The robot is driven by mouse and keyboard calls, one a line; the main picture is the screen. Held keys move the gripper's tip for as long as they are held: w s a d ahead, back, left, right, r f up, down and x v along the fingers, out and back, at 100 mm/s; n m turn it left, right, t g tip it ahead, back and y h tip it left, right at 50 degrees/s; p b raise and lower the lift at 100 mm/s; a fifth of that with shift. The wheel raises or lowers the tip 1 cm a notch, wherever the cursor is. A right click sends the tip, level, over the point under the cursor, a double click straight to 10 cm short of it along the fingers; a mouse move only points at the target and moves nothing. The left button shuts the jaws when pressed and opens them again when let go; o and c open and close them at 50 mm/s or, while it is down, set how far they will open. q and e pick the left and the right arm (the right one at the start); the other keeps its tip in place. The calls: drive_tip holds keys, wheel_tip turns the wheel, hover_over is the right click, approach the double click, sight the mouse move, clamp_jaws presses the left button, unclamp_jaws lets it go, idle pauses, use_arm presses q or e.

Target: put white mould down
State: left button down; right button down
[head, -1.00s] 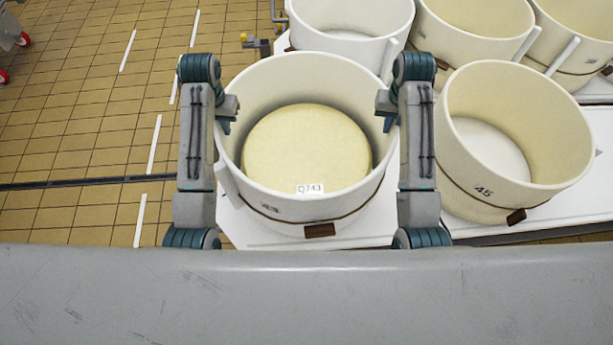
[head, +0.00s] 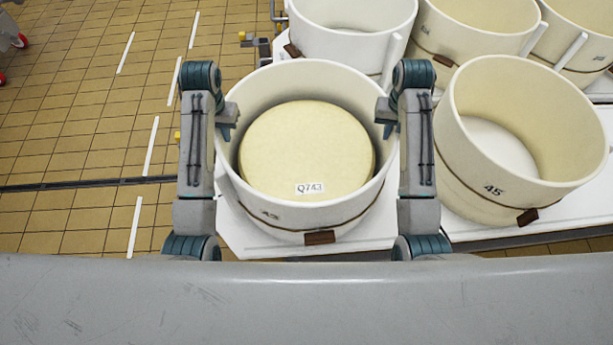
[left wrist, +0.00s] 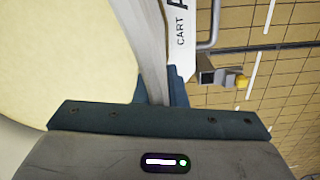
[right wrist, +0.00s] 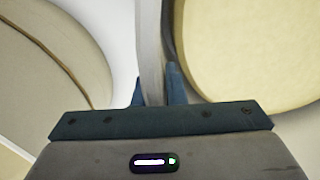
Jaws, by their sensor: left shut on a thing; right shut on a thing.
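The white mould (head: 300,222), marked 43, is a round, open-topped tub with a dark band and a brown tag low on its front. A pale yellow cheese wheel (head: 305,145) labelled Q743 shows inside its wall. My left gripper (head: 226,132) is shut on the left side of the rim, seen edge-on in the left wrist view (left wrist: 150,50). My right gripper (head: 386,130) is shut on the right side, whose wall shows in the right wrist view (right wrist: 150,50). The mould looks upright, over the white cart (head: 238,228). I cannot tell whether its base touches the cart.
An empty cream mould (head: 470,190) marked 45 stands close on the right. Another white mould (head: 345,45) stands just behind, with more cream moulds (head: 470,45) at the back right. The tiled floor (head: 80,110) on the left is mostly clear.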

use_arm(q)
drive_tip(key=c, duration=1.5)
unclamp_jaws()
use_arm(e)
drive_tip(key=c, duration=1.5)
unclamp_jaws()
use_arm(q)
drive_tip(key=shift+r, duration=0.15)
use_arm(e)
drive_tip(key=shift+r, duration=0.15)
